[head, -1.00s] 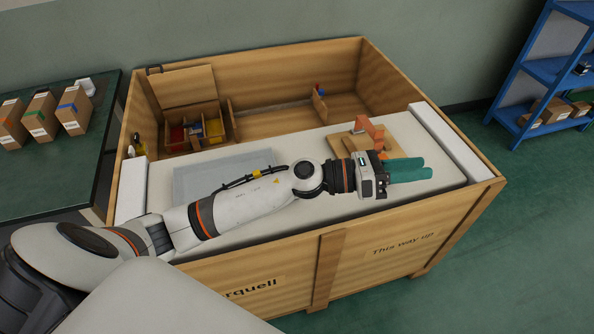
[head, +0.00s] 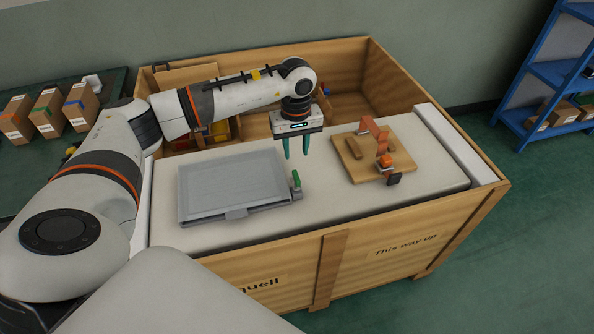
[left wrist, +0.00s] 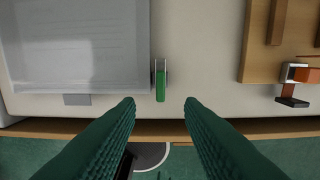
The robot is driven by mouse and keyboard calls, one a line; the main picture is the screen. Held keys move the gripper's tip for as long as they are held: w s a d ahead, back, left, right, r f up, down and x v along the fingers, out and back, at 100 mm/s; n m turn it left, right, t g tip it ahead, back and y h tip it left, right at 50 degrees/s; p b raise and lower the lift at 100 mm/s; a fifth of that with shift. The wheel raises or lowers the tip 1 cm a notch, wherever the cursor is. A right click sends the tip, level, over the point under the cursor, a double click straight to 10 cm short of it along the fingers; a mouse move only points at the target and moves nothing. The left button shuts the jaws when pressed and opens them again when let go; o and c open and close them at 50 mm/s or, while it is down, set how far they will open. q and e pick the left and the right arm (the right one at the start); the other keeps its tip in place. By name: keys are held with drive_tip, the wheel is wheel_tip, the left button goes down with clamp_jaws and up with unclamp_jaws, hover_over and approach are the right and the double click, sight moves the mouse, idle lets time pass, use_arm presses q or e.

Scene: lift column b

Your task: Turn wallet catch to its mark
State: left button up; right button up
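The wallet (head: 232,185) is a flat grey, partly see-through case lying on the pale top of the crate; it also shows in the left wrist view (left wrist: 80,45). A small green catch (head: 296,181) stands beside its right edge. In the left wrist view the green catch (left wrist: 160,86) points toward the near side, next to thin pale rods. I cannot make out a mark. My left gripper (head: 296,153) points down with teal fingers apart and empty, above and behind the catch in the head view. In the left wrist view the catch lies centred beyond the fingertips (left wrist: 158,103). My right gripper is not in view.
A wooden board (head: 352,165) with an orange bracket (head: 375,132) and an orange-and-black piece (head: 386,165) lies to the right. The crate's wooden walls (head: 420,225) rise around.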

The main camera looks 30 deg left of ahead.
sight(296, 176)
use_arm(q)
wheel_tip(296, 176, down, 9)
drive_tip(key=shift+f+p, duration=0.2)
drive_tip(key=shift+p, duration=0.4)
drive_tip(key=shift+c, duration=0.4)
clamp_jaws()
